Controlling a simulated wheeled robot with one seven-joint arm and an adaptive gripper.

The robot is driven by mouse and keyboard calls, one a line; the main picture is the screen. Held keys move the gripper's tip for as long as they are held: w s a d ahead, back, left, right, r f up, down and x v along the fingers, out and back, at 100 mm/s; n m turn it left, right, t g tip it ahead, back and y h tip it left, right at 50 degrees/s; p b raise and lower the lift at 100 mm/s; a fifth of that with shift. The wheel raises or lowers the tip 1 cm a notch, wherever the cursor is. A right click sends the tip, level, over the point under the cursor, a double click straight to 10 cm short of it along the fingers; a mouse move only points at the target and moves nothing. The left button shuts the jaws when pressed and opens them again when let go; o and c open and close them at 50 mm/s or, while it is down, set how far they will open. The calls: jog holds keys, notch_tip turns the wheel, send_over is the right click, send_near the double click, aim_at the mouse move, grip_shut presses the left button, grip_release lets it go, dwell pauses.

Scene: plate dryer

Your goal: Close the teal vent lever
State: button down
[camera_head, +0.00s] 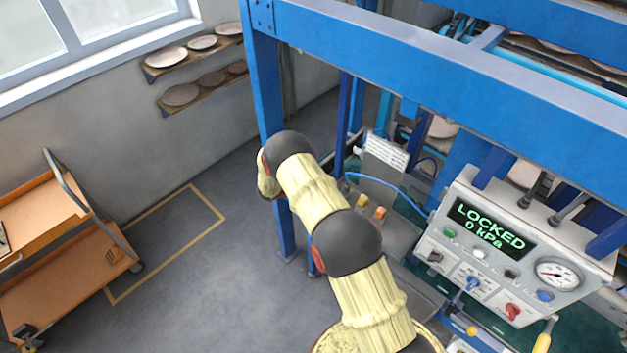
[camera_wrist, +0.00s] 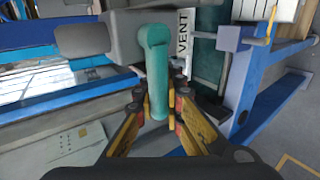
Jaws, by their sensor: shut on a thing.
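The teal vent lever (camera_wrist: 154,58) shows in the middle of the wrist view. It is a rounded bar whose lower end lies between the two fingers of my gripper (camera_wrist: 160,95). The gripper, with yellow-orange fingers and dark pads, is shut on it. A white label reading "VENT" (camera_wrist: 184,50) is just right of the lever. The lever's upper end meets a grey housing (camera_wrist: 118,30). In the head view my arm reaches toward the blue frame, and the gripper and lever are hidden.
A blue frame (camera_head: 440,75) surrounds the work area. The control panel (camera_head: 440,255) has a display (camera_head: 489,228) reading "LOCKED 0 kPa" and a gauge (camera_head: 558,274). An orange cart (camera_head: 60,260) stands at left. The floor between cart and frame is clear.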

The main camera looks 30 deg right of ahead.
jog(key=shift+r, duration=0.1)
jog(key=c, duration=2)
grip_release()
jog(key=v, duration=1.2)
